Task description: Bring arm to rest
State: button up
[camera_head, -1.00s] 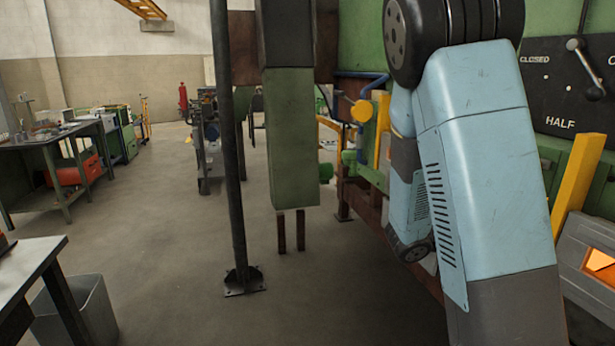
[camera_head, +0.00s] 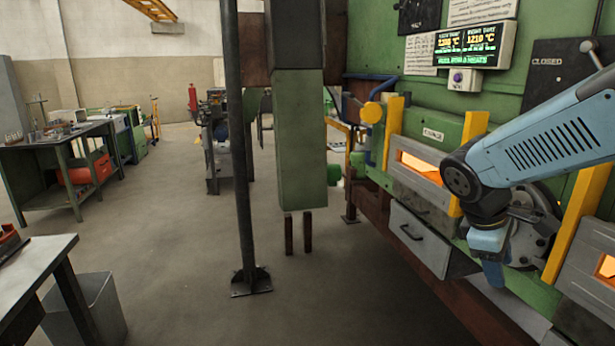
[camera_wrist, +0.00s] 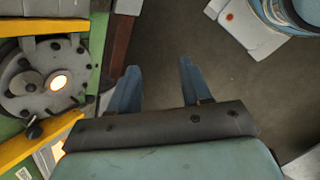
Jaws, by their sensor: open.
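My light-blue arm (camera_head: 555,140) reaches in from the right side of the head view, in front of the green furnace (camera_head: 445,95). Its wrist bends downward, and my gripper (camera_head: 492,272) hangs low beside a round grey furnace fitting (camera_head: 533,238). In the wrist view my gripper (camera_wrist: 158,78) is open, with two blue fingers apart and nothing between them. Bare floor shows beyond the fingers. The round fitting (camera_wrist: 28,82) with a small glowing hole is to their left in that view, apart from them.
Yellow uprights (camera_head: 576,222) and a grey drawer front (camera_head: 420,238) line the furnace. A glowing opening (camera_head: 420,168) is left of my wrist. A dark post (camera_head: 238,150) and hanging green column (camera_head: 300,140) stand mid-view. Open floor (camera_head: 170,230) lies to the left.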

jog(key=s+a+r+m+t+y, duration=0.4)
jog(key=a+r+m, duration=0.4)
jog(key=a, duration=0.3)
jog(key=shift+r+m+t+y, duration=0.15)
jog(key=shift+m+t+y, duration=0.35)
jog(key=shift+t+y, duration=0.1)
